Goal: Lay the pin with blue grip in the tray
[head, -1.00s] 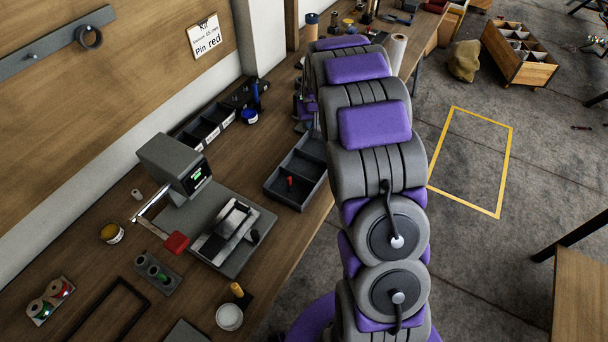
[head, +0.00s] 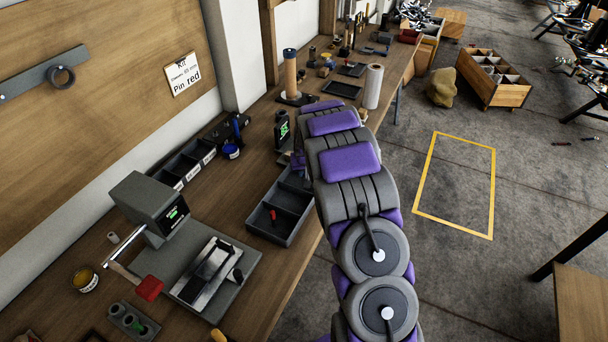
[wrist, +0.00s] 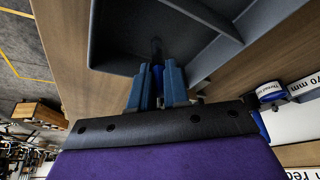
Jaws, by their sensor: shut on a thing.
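In the wrist view, the two fingers of my gripper (wrist: 158,88) are closed on the pin with blue grip (wrist: 157,76). Only a strip of its blue grip shows between the fingers. A dark tip seems to point into the tray. The grey tray (wrist: 112,38) fills the top of this view, and the fingers are at one of its compartments. I cannot tell whether the pin touches the tray floor. In the head view the divided tray (head: 262,232) stands near the bench's front edge. My arm hides the pin and most of my gripper there.
A small red pin (head: 272,215) stands in the tray's near compartment. A grey press (head: 150,205) with a red-knobbed lever is left of the tray. A labelled bin row (head: 185,165) lies behind. A black device with a green display (head: 282,130) and a white roll (head: 373,86) stand beyond.

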